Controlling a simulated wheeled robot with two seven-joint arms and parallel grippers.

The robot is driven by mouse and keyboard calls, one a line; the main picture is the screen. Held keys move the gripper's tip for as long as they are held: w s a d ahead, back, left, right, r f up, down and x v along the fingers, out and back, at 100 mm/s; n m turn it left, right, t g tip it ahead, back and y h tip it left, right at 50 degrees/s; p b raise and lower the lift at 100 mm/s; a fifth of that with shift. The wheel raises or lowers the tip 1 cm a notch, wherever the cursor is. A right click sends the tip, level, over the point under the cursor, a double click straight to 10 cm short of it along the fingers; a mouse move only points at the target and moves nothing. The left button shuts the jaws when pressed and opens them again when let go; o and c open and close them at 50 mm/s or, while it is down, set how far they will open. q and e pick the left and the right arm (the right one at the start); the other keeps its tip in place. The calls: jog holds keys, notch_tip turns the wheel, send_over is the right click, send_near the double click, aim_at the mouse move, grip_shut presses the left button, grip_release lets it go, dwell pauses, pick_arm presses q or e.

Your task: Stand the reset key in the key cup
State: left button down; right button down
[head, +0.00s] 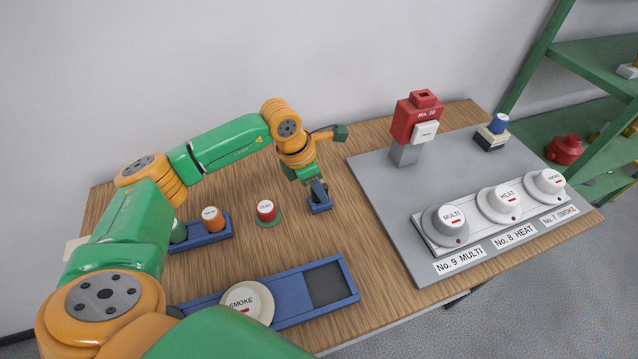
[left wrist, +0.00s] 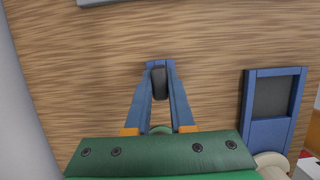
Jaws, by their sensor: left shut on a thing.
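My left gripper (head: 319,192) is over the middle of the table, pointing down. In the left wrist view its two blue fingers (left wrist: 159,88) are shut on a small dark grey thing (left wrist: 159,80), likely the reset key. The rest of that thing is hidden between the fingers. A small blue piece (head: 320,206) shows at the fingertips in the head view, close to the tabletop. It may be the key cup or part of the fingers; I cannot tell, nor whether the held thing is inside a cup. My right gripper is not in view.
A red and white cap (head: 266,210) stands left of the gripper. A blue rack (head: 216,238) holds an orange cap. A long blue tray (head: 345,290) holds a SMOKE detector (head: 246,301). A grey panel (head: 385,215) at the right carries a red box (head: 417,118) and several detectors.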

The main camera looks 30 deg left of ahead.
pick_arm(q)
jog(key=shift+f, duration=0.1)
jog(key=c, duration=0.8)
grip_release()
jog(key=shift+r, duration=0.3)
jog(key=b+v, duration=0.2)
jog(key=v, duration=0.9)
jog(key=shift+s+a+r, duration=0.1)
jog(key=shift+r, duration=0.25)
